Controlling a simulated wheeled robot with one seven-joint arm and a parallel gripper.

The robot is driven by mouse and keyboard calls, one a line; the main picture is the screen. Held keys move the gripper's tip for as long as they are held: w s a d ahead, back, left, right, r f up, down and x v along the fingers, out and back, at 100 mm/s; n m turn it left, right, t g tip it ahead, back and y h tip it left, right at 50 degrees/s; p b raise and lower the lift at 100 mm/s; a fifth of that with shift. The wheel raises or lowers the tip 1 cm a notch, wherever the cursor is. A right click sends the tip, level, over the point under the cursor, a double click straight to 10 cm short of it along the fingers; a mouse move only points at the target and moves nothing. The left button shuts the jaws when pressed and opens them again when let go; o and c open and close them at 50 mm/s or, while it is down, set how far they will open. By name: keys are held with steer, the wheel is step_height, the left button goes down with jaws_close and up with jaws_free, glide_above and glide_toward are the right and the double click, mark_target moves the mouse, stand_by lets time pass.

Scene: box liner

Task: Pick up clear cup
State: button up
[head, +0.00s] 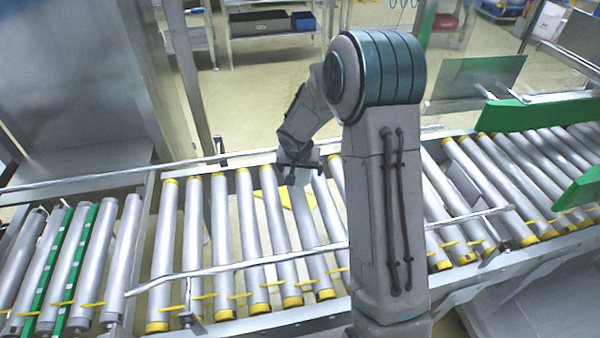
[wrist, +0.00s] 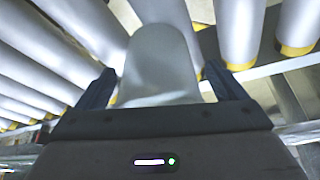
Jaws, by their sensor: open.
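The clear cup (wrist: 160,62) shows in the wrist view as a greyish, see-through rounded shape. It lies between the two fingers of my gripper (wrist: 155,88), with its near edge close to the gripper's body. The fingers are open, one on each side of the cup, and gaps show between them and the cup. In the head view my gripper (head: 298,164) is small and reaches down over the rollers near the far rail. I cannot make out the cup clearly there.
A roller conveyor (head: 245,225) with grey rollers and yellow ends runs across the scene. A thin near rail (head: 290,260) and a far rail (head: 110,175) border it. Green guides (head: 540,112) stand at the right. A metal cabinet (head: 75,75) stands at the left.

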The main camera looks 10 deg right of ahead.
steer(key=c, duration=1)
steer(key=shift+c, duration=0.2)
